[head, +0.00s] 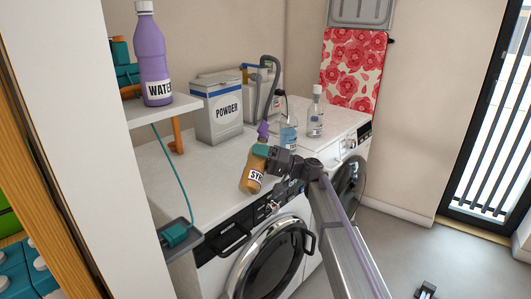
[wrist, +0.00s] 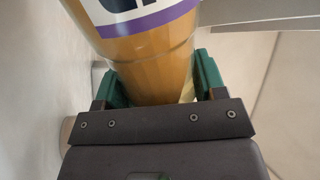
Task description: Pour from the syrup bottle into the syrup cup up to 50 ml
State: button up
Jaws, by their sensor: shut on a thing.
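The syrup bottle (head: 250,184) is amber with a white label reading "SYR". My gripper (head: 262,152) is shut on it, with green finger pads on both sides. The bottle leans a little and hangs in front of the worktop edge. In the wrist view, the amber bottle (wrist: 155,72) fills the space between the fingers (wrist: 153,88), and its purple-edged label shows above them. A purple piece shows just above the gripper; I cannot tell whether it belongs to the bottle. A clear beaker (head: 288,133) with a blue mark stands behind the gripper. I cannot tell whether it is the syrup cup.
A POWDER box (head: 217,108) and a clear bottle (head: 316,112) stand on the worktop (head: 200,172). A purple WATER bottle (head: 153,60) stands on a shelf (head: 150,110) at left. A washing machine (head: 268,258) is below. The worktop's front left is clear.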

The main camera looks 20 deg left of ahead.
jog(key=shift+s+f+m+t+b, duration=0.15)
jog(key=shift+f+m+t+b, duration=0.15)
jog(key=shift+f+m+b, duration=0.65)
dwell(1.5)
jog(key=shift+w+r+m+t+y, duration=0.15)
jog(key=shift+w+m+t+y, duration=0.05)
jog(key=shift+m, duration=0.45)
jog(key=shift+w+r+m+t+y, duration=0.1)
jog(key=shift+w+m+t+y, duration=0.1)
jog(key=shift+m, duration=0.4)
dwell(2.1)
jog(key=shift+r, duration=0.1)
